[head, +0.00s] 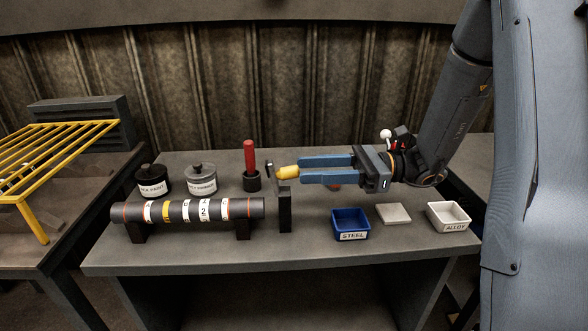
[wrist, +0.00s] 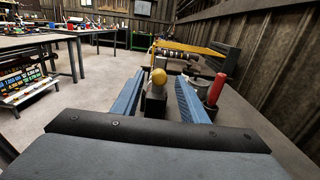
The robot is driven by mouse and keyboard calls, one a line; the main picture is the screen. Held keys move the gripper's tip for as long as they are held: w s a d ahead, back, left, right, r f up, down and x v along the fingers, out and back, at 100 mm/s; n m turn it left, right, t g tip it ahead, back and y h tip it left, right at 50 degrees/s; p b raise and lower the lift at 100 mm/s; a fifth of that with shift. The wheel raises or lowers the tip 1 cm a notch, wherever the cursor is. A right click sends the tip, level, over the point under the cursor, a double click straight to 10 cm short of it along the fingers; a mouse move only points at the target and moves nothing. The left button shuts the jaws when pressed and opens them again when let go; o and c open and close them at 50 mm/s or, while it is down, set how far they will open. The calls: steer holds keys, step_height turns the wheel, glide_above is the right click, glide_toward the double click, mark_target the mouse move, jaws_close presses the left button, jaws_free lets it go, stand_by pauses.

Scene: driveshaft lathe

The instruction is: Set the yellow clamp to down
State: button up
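The yellow clamp handle (head: 287,172) is a short rounded grip above a dark upright post (head: 285,212), at the right end of the shaft (head: 188,211). The grip lies roughly level and points toward my gripper. My gripper (head: 301,169) reaches in from the right with two blue fingers spread apart. In the wrist view, the yellow handle (wrist: 158,77) shows end-on between the open fingertips (wrist: 159,78), with a gap on both sides. I cannot tell how far it reaches between the fingers. The grey shaft carries white and yellow numbered bands and rests on dark supports.
A red-handled tool (head: 250,160) stands in a dark holder behind the clamp. Two lidded pots (head: 202,177) stand left of it. A blue STEEL bin (head: 351,224), a pale plate (head: 393,213) and a white ALLOY bin (head: 449,216) sit at the right. A yellow rack (head: 52,150) is at the left.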

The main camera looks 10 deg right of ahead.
mark_target(294, 170)
steer(key=shift+a+p, duration=0.3)
steer(key=shift+a, duration=1.85)
steer(key=shift+c, duration=0.5)
jaws_close()
